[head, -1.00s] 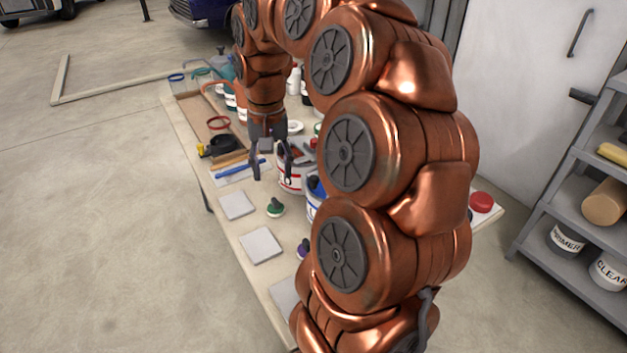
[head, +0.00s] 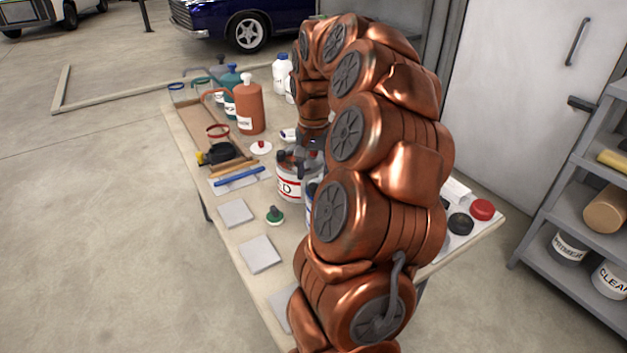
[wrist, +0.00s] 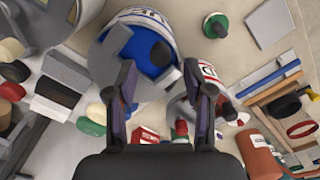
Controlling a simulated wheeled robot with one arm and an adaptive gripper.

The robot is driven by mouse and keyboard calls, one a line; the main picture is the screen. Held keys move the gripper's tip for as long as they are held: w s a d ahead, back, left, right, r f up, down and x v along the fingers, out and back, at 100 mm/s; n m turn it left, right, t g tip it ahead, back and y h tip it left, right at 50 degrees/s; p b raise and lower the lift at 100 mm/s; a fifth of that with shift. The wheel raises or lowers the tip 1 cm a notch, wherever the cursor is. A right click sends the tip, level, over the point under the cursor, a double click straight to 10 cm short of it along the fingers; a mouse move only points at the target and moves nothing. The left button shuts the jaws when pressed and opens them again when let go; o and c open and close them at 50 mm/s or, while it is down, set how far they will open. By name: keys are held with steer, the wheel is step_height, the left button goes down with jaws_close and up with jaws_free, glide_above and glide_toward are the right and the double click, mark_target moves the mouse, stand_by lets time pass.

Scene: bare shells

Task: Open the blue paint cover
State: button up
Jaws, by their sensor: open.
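The blue paint can (wrist: 137,15) shows at the top of the wrist view. Its blue top (wrist: 150,65) carries a dark round knob (wrist: 162,53) and a grey piece (wrist: 114,40). In the head view my arm hides most of the can, leaving a sliver (head: 311,205). My gripper (wrist: 161,68) is open and empty, its fingertips spread near the lower edge of the blue top; I cannot tell whether they touch it. In the head view my gripper (head: 299,157) is partly hidden, around the red-labelled can (head: 289,187).
The red-labelled can stands close beside the blue can. An orange bottle (head: 249,107), a green-handled knob (head: 274,215) and grey square pads (head: 259,254) are on the table. A red lid (head: 482,209) and black lid (head: 460,223) lie at the right. A shelf (head: 572,200) stands further right.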

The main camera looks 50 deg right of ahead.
mark_target(313, 185)
steer(key=shift+f, duration=1.6)
steer(key=shift+c, duration=0.3)
jaws_close()
